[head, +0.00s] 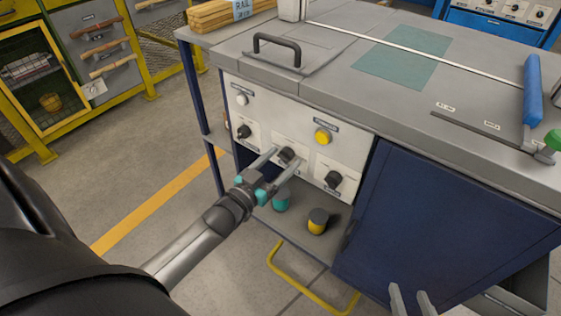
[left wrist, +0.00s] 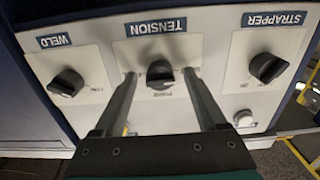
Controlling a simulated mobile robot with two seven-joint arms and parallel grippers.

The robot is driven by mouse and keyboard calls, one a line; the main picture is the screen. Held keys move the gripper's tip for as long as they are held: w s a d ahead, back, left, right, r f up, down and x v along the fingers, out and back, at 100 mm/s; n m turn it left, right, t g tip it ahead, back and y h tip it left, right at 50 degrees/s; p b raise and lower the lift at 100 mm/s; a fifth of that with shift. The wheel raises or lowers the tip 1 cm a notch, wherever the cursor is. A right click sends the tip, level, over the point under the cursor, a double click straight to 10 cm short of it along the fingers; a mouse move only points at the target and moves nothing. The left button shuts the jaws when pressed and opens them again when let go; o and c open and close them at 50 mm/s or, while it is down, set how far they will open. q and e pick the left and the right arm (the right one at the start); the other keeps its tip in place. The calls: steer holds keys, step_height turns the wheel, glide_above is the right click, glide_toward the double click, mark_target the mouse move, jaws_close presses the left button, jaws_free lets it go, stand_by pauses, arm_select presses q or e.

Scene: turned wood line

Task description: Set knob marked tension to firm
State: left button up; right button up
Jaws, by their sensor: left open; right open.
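The tension knob (left wrist: 160,74) is a black rotary knob on a pale plate under an upside-down TENSION label (left wrist: 156,27) in the left wrist view. A pale mark shows on its lower side there; the small setting words are too blurred to read. In the head view the knob (head: 286,154) is the middle one on the cabinet's front panel. My left gripper (head: 287,157) is open, its fingers on either side of the knob; I cannot tell whether they touch it. My right gripper (head: 409,290) is open and empty at the bottom edge, before the blue door.
The weld knob (left wrist: 67,83) and strapper knob (left wrist: 268,68) flank the tension knob. A yellow button (head: 322,136) and a white button (head: 241,99) are on the panel. A yellow bar handle (head: 300,284) sticks out low in front.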

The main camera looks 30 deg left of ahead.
arm_select(q)
jaws_close()
stand_by(0.7)
